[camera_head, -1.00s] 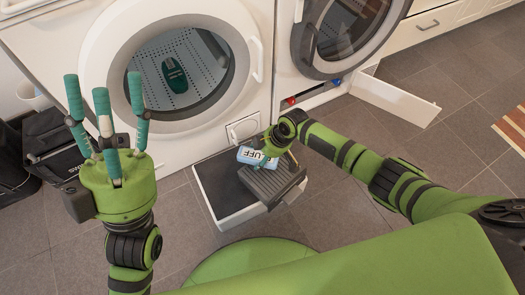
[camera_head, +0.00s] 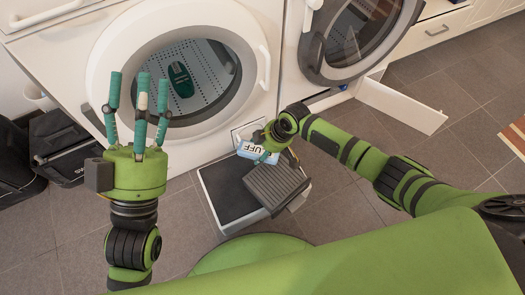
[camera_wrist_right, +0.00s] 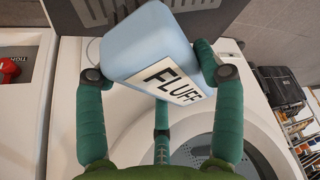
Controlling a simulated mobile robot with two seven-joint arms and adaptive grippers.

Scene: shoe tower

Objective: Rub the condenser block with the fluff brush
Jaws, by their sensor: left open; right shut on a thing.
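A dark grey ribbed block (camera_head: 277,188), which looks like the condenser block, lies just in front of and below the brush. I cannot tell whether they touch. My left gripper (camera_head: 138,95) is open and empty, fingers up, at the left of the machine's front.
The ribbed block lies on a white-rimmed platform with a dark top (camera_head: 226,190) on the tiled floor. A front-loading machine (camera_head: 100,150) holds a green object (camera_head: 181,80) behind its round opening. An open round door (camera_head: 350,45) is at right; black bags (camera_head: 60,145) stand at left.

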